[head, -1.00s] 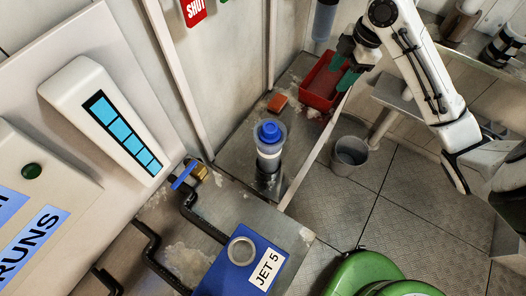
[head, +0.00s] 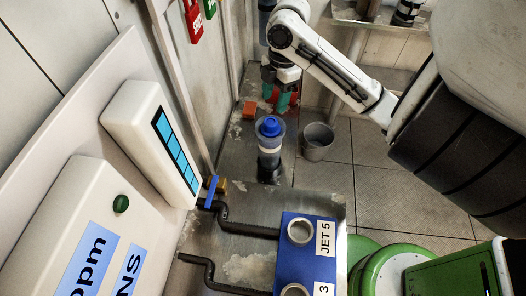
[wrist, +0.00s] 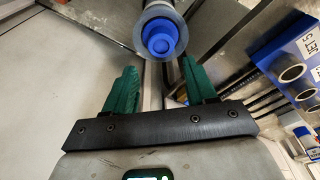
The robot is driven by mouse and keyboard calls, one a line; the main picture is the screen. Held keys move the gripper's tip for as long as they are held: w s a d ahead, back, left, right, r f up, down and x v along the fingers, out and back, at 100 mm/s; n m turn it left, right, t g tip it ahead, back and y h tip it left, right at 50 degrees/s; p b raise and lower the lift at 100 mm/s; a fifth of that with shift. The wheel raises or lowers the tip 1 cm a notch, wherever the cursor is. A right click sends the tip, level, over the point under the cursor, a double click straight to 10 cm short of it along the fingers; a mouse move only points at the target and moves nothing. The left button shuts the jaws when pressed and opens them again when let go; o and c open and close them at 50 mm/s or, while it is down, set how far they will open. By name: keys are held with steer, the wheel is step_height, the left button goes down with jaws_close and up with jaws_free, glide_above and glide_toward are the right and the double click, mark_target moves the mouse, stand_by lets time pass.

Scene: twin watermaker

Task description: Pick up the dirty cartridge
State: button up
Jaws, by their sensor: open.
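A clear cylindrical housing with a white-banded cartridge and a blue cap (head: 269,127) stands upright on the grey bench. It also shows at the top of the wrist view, where its blue cap (wrist: 160,37) faces the camera. I cannot tell from the frames whether the cartridge is dirty. My gripper (head: 276,96) has green fingers and is behind the capped housing in the head view, over the red tray area. In the wrist view my gripper (wrist: 156,85) is open, with nothing between its fingers. The capped housing is beyond the fingertips, apart from them.
A red tray (head: 296,97) is partly hidden by my gripper. A small orange block (head: 249,110) lies left of it. A grey bucket (head: 317,141) stands right of the bench. A blue valve handle (head: 211,190), black pipes and a blue JET 5 block (head: 310,262) are nearer.

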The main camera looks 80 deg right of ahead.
mark_target(271, 121)
steer(key=f, duration=0.3)
steer(key=shift+w+a+f, duration=0.1)
steer(key=shift+w+a, duration=0.1)
steer(key=shift+a, duration=0.1)
steer(key=shift+a+f+p, duration=0.2)
steer(key=shift+f+p, duration=0.3)
steer(key=shift+f, duration=2.25)
steer(key=c, duration=0.8)
